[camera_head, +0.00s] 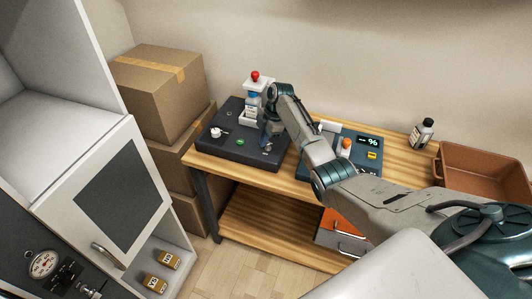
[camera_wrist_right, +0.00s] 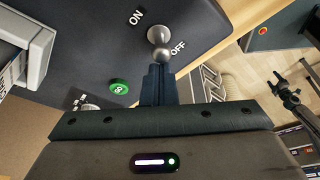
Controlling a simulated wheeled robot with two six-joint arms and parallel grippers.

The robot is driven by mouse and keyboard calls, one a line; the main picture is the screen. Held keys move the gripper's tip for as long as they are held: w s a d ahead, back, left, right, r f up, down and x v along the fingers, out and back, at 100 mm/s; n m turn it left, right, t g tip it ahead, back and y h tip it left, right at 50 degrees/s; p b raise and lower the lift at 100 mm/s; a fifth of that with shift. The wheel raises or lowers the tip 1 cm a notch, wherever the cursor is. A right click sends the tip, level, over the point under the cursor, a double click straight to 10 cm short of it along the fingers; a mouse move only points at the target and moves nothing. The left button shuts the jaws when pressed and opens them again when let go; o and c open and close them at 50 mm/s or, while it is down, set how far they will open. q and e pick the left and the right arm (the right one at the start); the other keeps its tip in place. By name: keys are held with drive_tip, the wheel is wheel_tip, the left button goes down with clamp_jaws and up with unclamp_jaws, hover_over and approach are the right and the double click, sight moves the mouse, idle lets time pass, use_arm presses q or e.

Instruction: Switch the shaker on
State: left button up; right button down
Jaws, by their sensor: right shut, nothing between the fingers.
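The shaker (camera_head: 225,148) is a dark flat unit on the left of the wooden table. In the right wrist view its dark top (camera_wrist_right: 95,55) carries a silver ball-ended switch lever (camera_wrist_right: 161,53) between the labels ON and OFF, close to OFF. A green GO button (camera_wrist_right: 119,87) is beside it and also shows in the head view (camera_head: 240,142). My right gripper (camera_head: 266,146) is over the shaker's right part. Its fingers (camera_wrist_right: 159,70) are shut and empty, tips right at the lever's ball; I cannot tell whether they touch. My left gripper is not in view.
A second dark unit with a green display (camera_head: 368,141), a bottle (camera_head: 421,134) and a brown tray (camera_head: 440,156) are to the right. Cardboard boxes (camera_head: 152,95) and a white cabinet (camera_head: 72,180) are left.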

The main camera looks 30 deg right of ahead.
drive_tip(key=shift+w+d+b, duration=0.15)
drive_tip(key=shift+d+b, duration=0.1)
drive_tip(key=shift+b, duration=0.1)
drive_tip(key=shift+d, duration=0.1)
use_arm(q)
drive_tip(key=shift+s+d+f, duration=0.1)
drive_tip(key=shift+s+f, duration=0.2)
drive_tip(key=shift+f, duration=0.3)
use_arm(e)
drive_tip(key=shift+w, duration=0.1)
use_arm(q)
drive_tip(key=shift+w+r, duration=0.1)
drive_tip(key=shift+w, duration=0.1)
use_arm(e)
drive_tip(key=shift+f, duration=0.1)
drive_tip(key=shift+s+a+p, duration=0.3)
drive_tip(key=shift+a+p, duration=0.1)
drive_tip(key=shift+p, duration=0.2)
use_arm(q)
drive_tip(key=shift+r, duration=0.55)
use_arm(e)
drive_tip(key=shift+s+a+f, duration=0.1)
drive_tip(key=shift+a+f, duration=0.05)
drive_tip(key=shift+f, duration=0.2)
